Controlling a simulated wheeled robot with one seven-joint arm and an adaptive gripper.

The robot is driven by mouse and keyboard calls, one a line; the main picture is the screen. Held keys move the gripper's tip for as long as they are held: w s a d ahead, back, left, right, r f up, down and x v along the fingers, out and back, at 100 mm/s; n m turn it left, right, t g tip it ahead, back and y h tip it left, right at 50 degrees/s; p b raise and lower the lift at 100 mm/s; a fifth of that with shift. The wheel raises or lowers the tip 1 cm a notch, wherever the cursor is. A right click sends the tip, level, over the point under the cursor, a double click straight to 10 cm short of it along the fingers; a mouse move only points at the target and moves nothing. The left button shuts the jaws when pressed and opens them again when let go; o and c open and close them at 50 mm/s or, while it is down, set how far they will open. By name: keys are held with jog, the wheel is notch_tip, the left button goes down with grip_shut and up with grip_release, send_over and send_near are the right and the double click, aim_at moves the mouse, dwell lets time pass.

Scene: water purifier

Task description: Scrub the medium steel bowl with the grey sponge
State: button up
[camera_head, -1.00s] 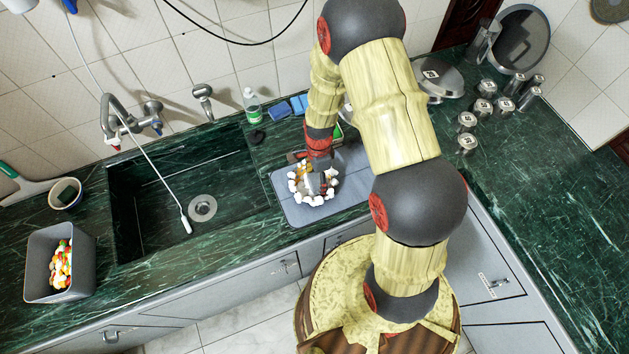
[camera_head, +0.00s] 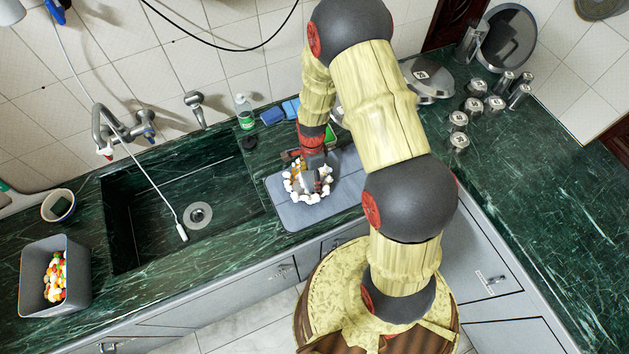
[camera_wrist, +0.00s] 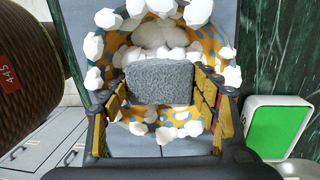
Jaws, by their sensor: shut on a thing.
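The bowl (camera_wrist: 217,50) shows in the wrist view as a round, orange and blue-grey patterned vessel. White foam-like lumps sit around its rim and inside. In the head view the bowl (camera_head: 292,187) stands on a grey mat (camera_head: 345,188) right of the sink. My gripper (camera_wrist: 160,90) is shut on the grey sponge (camera_wrist: 160,82), a rough block between the two fingers, inside the bowl area. In the head view my gripper (camera_head: 316,180) reaches down into the bowl, and its fingers partly hide the inside. Contact between sponge and bowl wall cannot be told.
A sink (camera_head: 165,215) with a tap (camera_head: 120,130) lies left of the mat. A green block with a white edge (camera_wrist: 276,130) is near the bowl. Behind stand a bottle (camera_head: 244,112) and blue sponges (camera_head: 272,116). A grey bin (camera_head: 75,270) stands at left; lidded pots and canisters stand at right.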

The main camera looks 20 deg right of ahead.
jog(key=shift+w+a, duration=0.15)
jog(key=shift+w, duration=0.15)
jog(key=shift+a, duration=0.15)
jog(key=shift+w+a, duration=0.25)
jog(key=shift+a, duration=0.3)
jog(key=shift+w+a, duration=0.25)
jog(key=shift+a, duration=0.3)
jog(key=shift+a, duration=0.1)
